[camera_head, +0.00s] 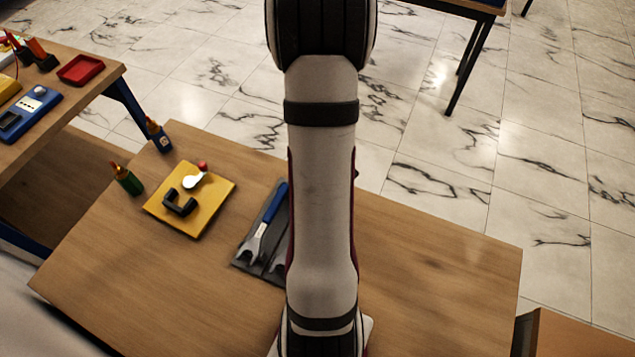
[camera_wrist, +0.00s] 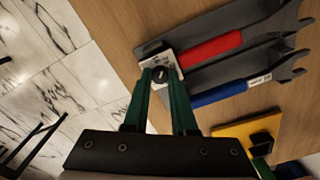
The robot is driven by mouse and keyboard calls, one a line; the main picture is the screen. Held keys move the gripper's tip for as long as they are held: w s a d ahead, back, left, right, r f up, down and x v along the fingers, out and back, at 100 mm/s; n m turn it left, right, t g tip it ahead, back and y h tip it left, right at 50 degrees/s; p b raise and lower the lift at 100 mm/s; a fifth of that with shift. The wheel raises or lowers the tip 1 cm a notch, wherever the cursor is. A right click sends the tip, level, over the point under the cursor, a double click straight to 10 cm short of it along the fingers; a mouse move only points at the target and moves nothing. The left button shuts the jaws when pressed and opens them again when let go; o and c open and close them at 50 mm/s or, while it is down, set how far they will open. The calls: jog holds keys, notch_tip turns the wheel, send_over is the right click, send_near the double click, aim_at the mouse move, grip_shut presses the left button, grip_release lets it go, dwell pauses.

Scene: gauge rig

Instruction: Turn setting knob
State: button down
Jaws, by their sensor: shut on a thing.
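The knob sits on a small whitish block (camera_wrist: 150,62) at the table's edge, beside the end of a grey tool tray. The fingers cover the sides of the knob, so its markings and angle cannot be told. In the head view my arm hides the gripper, the knob and the block.
A grey tray (camera_wrist: 185,38) holds a red-handled wrench (camera_wrist: 212,47) and a blue-handled wrench (camera_wrist: 222,92). A yellow board (camera_head: 213,209) with a black handle (camera_head: 180,202) and a red-tipped lever (camera_head: 197,178) lies left. The table's right side is clear.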

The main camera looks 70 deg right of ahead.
jog(key=m, duration=0.4)
jog(key=shift+m, duration=2.8)
jog(key=c, duration=0.7)
grip_release()
notch_tip(320, 180, up, 16)
